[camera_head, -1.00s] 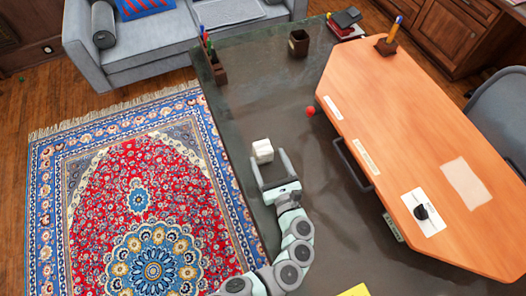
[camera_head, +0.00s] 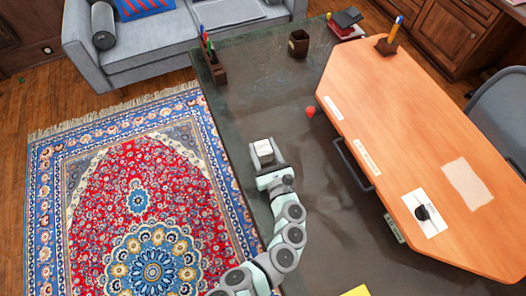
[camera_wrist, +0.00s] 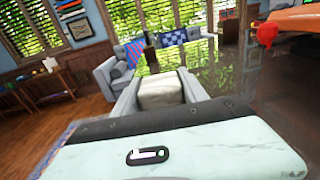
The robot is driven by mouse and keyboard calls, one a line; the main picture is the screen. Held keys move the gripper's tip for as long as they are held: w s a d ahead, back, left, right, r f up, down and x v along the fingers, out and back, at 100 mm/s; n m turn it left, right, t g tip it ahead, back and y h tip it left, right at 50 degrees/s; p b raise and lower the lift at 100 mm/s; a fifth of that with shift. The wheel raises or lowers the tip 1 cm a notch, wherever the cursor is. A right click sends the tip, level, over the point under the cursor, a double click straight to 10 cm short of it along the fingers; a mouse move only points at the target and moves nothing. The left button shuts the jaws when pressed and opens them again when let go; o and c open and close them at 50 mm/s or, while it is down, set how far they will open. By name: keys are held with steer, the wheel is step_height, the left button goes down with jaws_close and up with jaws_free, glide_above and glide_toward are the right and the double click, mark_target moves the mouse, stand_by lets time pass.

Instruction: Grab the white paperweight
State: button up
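The white paperweight (camera_head: 264,147) is a small pale block on the dark tabletop (camera_head: 300,190), near its left edge. My gripper (camera_head: 264,149) is around it, with one finger on each side. In the wrist view the paperweight (camera_wrist: 160,92) fills the space between the two grey fingers (camera_wrist: 160,95), and I see no clear gap on either side. The gripper looks shut on it. The block's lower part is hidden by the gripper, and I cannot tell whether it is lifted.
A red object (camera_head: 310,111) lies right of the paperweight, by the raised orange desktop (camera_head: 400,130). A pen holder (camera_head: 214,68) and a brown cup (camera_head: 299,43) stand farther back. A patterned rug (camera_head: 140,190) lies on the floor to the left. The dark tabletop around the paperweight is clear.

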jaws_close()
stand_by(0.3)
steer(key=shift+r, duration=0.2)
